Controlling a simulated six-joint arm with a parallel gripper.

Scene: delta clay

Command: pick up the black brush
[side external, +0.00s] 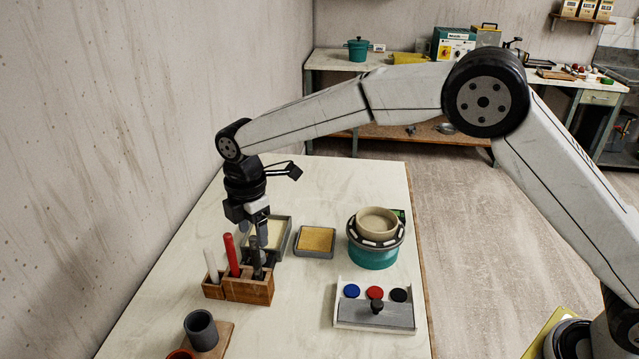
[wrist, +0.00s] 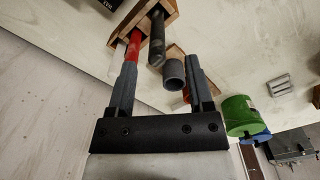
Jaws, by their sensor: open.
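The black brush (side external: 256,258) stands upright in a wooden holder (side external: 250,292), beside a red brush (side external: 232,255) and a white one (side external: 211,266). My gripper (side external: 262,238) is open, pointing down at the top of the black brush, and partly overlaps it in the side view. In the wrist view the black brush (wrist: 157,38) shows ahead of and between the fingertips of my gripper (wrist: 160,64). The red brush (wrist: 132,45) lies close to the left finger there. I cannot tell whether any finger touches a brush. The black brush's lower end is hidden in the holder.
Behind the holder are a grey tray (side external: 281,239) and a tan-filled tray (side external: 316,240). A turntable with a clay bowl (side external: 376,221) and a panel with colored buttons (side external: 374,317) stand to the right. A grey cup (side external: 201,330) stands in front.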

